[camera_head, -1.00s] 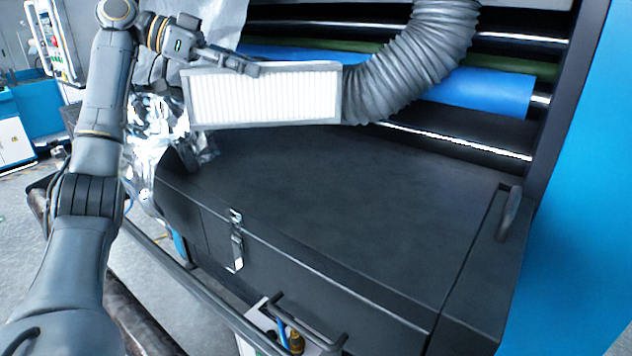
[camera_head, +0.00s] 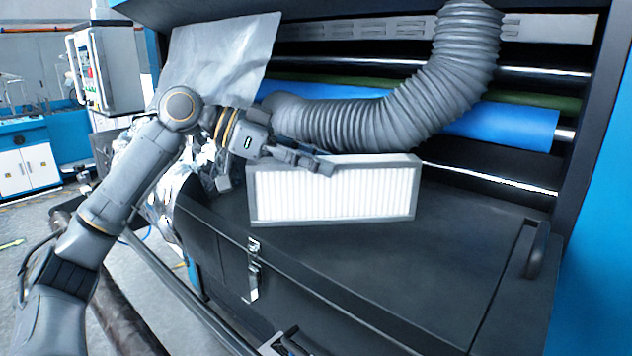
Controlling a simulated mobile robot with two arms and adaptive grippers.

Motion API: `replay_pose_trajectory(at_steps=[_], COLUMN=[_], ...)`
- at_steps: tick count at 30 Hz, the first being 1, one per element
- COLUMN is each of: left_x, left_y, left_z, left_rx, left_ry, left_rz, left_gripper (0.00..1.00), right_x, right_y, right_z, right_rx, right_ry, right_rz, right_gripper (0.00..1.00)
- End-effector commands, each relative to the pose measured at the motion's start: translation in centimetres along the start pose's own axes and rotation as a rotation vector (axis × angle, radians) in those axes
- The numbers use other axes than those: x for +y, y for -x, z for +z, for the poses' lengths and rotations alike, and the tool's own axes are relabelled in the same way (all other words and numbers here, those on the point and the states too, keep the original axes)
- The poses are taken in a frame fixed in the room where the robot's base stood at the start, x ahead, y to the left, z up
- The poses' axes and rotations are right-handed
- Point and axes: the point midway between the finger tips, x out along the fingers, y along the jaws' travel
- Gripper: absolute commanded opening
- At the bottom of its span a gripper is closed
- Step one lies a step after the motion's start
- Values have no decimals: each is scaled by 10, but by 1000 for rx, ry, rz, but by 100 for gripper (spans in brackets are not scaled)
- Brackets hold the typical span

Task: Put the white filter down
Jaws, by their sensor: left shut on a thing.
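The white filter (camera_head: 335,194) is a long pleated block in a grey frame. It stands on its long edge at the black box's top surface (camera_head: 440,255), near its left part. I cannot tell whether its lower edge touches the box. My left gripper (camera_head: 322,163) comes in from the left and is shut on the filter's upper edge. The far finger is hidden behind the filter. My right gripper is not in view.
A grey ribbed hose (camera_head: 400,115) curves close behind the filter. Blue and dark rollers (camera_head: 515,125) lie behind it. The box top is clear to the right, up to a black handle (camera_head: 538,250). A metal latch (camera_head: 253,270) is on the box front.

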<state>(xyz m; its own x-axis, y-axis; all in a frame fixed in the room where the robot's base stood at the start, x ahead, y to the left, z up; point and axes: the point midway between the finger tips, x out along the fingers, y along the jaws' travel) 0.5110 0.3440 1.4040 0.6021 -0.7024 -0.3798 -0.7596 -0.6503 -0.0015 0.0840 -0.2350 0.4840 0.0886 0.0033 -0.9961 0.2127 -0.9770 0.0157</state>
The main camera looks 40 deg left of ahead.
Motion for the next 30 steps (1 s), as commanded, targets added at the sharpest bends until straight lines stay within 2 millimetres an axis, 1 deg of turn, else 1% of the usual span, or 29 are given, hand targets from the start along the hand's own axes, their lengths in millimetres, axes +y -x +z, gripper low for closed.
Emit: replay_pose_trajectory(at_steps=[1, 6, 9, 19, 22, 23, 24, 26, 30], left_x=[4, 2, 2, 2, 2, 2, 2, 2, 2], left_y=[-5, -10, -13, -14, -15, -15, -15, -15, -15], left_z=[6, 23, 29, 30, 33, 33, 33, 33, 33], left_rx=[-4, -5, -3, 1, 1, -2, -2, -2, -2], left_ry=[0, 3, 2, -1, 0, 0, 1, 1, 1], left_rz=[2, -2, -1, -2, -1, -1, -1, 0, 0], left_gripper=[0, 0, 0, 0, 0, 41, 49, 60, 60], right_x=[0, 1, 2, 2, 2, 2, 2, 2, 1], right_y=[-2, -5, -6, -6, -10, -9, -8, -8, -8], right_z=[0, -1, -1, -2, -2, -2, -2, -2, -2], right_rx=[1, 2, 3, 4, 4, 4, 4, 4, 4], right_ry=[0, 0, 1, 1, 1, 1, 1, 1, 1], right_rz=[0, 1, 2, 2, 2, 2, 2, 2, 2], right_gripper=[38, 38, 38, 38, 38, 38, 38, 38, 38])
